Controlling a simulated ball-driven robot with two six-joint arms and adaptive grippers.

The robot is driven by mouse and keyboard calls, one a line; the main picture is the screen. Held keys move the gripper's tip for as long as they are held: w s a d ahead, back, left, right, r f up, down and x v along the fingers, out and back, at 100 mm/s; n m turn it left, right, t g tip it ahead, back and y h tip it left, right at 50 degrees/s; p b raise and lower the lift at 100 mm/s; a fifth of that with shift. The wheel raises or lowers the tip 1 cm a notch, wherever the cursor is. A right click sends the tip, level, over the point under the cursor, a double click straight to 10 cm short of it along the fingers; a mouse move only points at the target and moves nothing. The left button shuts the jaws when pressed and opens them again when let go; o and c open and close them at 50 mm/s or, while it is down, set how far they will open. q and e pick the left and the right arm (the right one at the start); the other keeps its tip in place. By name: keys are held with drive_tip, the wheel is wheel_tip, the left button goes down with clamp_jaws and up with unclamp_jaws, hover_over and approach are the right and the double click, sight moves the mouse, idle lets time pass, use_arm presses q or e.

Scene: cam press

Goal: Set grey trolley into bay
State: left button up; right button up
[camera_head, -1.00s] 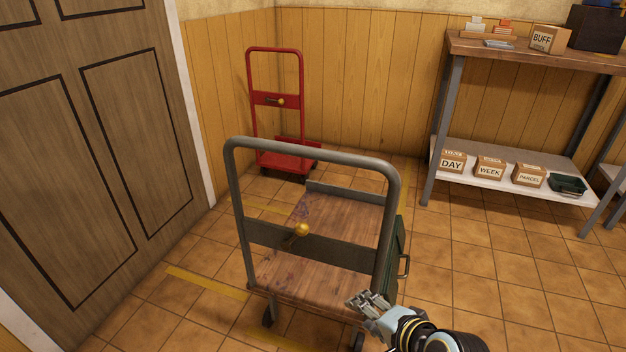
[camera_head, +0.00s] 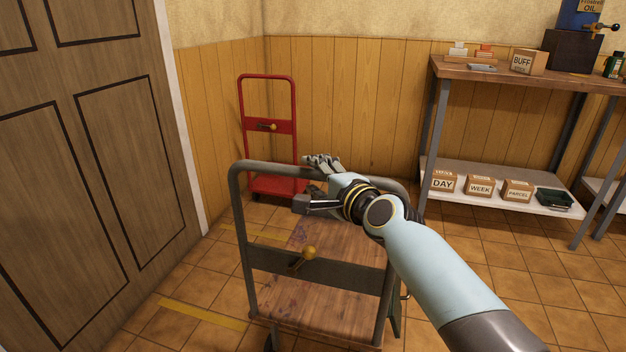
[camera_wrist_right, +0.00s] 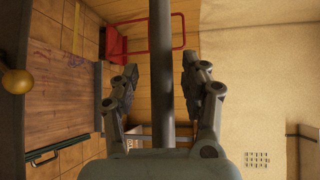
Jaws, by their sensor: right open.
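The grey trolley (camera_head: 340,272) stands upright on the tiled floor, with a wooden deck, a tall tube handle and a brass knob (camera_head: 309,252) on its crossbar. My right gripper (camera_head: 315,183) is at the top bar of this handle. In the right wrist view the handle bar (camera_wrist_right: 161,100) runs between the two spread fingers of the right gripper (camera_wrist_right: 160,68), which is open. My forearm hides the bar's right part. Yellow floor tape (camera_head: 203,313) lies left of the trolley, with another strip (camera_head: 250,232) behind it. My left gripper is not in view.
A red trolley (camera_head: 268,129) stands behind in the corner. A door (camera_head: 100,150) is at left. At right a shelf bench (camera_head: 500,75) holds boxes above and below. A green item (camera_head: 397,318) shows partly at the trolley's right side. Floor at right is clear.

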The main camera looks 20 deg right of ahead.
drive_tip(key=shift+w+a+f, duration=0.1)
drive_tip(key=shift+w+a, duration=0.05)
drive_tip(key=shift+w, duration=0.45)
clamp_jaws()
